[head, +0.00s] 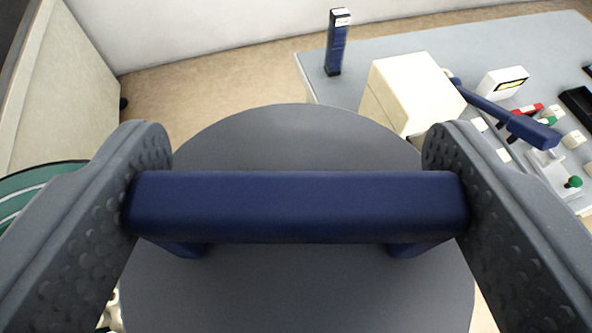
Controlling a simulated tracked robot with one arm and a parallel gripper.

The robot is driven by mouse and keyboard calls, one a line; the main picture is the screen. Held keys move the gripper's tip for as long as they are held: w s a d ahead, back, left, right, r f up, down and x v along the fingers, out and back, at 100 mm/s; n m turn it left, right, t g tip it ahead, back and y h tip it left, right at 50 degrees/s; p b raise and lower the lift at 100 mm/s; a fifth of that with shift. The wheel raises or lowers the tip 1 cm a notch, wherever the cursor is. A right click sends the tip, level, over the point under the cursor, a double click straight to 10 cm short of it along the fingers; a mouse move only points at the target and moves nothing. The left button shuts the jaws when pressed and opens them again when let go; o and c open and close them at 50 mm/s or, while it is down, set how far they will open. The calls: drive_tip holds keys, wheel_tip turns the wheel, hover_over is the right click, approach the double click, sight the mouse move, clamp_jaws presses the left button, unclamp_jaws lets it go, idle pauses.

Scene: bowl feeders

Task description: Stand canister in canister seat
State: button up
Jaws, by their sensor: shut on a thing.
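My gripper (298,205) is shut on the blue bar handle of the canister, with one dark grey finger at each end of the bar. The canister (300,290) shows from above as a round dark grey top below the handle. Its top looks flat, and its sides and base are hidden. I cannot make out the canister seat in this view; the canister and my fingers cover much of the lower picture.
A grey table (465,45) at upper right carries a cream box (410,92), a blue upright block (337,45), a blue lever (510,115), a white labelled box (499,83) and several small parts. A green striped object (35,190) is at left. Bare floor (210,75) lies beyond the canister.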

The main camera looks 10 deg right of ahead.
drive_tip(key=o, duration=1.6)
drive_tip(key=shift+o, duration=0.2)
drive_tip(key=shift+f, duration=0.1)
drive_tip(key=shift+b+v, duration=0.7)
drive_tip(key=shift+v, duration=0.35)
drive_tip(key=d+b+v, duration=0.1)
drive_tip(key=b+v, duration=0.1)
drive_tip(key=v, duration=0.7)
drive_tip(key=shift+a+b, duration=0.3)
drive_tip(key=shift+a, duration=0.2)
